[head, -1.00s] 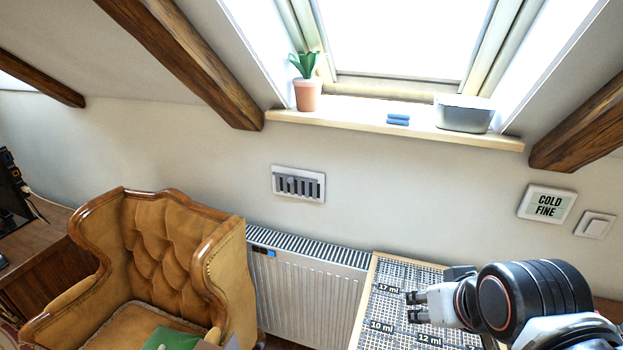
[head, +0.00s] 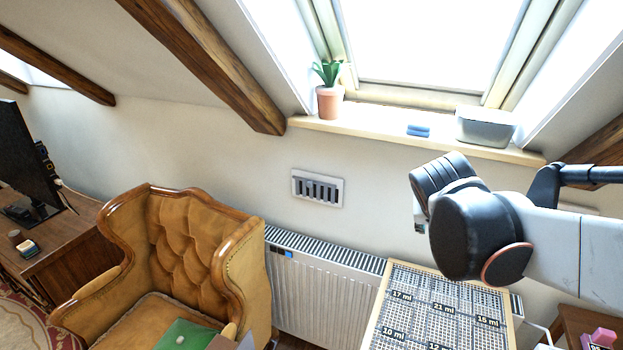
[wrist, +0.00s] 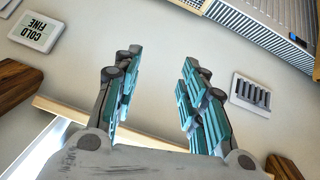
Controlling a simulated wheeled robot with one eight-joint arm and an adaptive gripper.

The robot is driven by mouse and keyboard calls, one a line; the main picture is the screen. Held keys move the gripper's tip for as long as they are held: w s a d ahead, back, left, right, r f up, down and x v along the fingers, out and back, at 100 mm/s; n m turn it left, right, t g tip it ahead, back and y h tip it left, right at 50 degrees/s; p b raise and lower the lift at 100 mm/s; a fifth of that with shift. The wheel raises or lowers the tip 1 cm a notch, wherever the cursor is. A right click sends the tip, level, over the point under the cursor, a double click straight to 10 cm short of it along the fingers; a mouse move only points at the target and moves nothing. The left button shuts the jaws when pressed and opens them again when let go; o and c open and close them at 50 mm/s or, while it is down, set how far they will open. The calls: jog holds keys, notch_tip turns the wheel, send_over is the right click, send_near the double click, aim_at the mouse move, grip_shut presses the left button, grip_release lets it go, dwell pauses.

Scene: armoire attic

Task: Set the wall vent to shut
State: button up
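The wall vent (head: 317,188) is a small white rectangular plate with a row of dark upright slots, on the wall above the radiator and below the window sill. The dark slots show between pale slats. It also shows in the wrist view (wrist: 252,94), at the right. My gripper (wrist: 158,68) is open and empty in the wrist view, its two teal-padded fingers well apart. The vent lies to the right of the fingers there, not between them. In the head view my arm is right of the vent, and its wrist hides most of the gripper.
A tan armchair (head: 180,245) stands below left of the vent. A radiator (head: 322,290) is under it, with a gridded board (head: 440,318) to the right. The sill (head: 375,130) holds a potted plant (head: 330,92), blue cloth (head: 418,131) and grey tub (head: 485,127). A COLD FINE sign (wrist: 45,27) hangs on the wall.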

jog(key=w+a+m+t+h+p, duration=0.1)
jog(key=w+a+h, duration=0.1)
jog(key=w, duration=0.9)
jog(key=t+b, duration=0.8)
jog(key=b, duration=0.1)
send_near(309, 185)
jog(key=b+x, duration=0.3)
jog(key=x, duration=0.6)
jog(key=shift+b, duration=0.4)
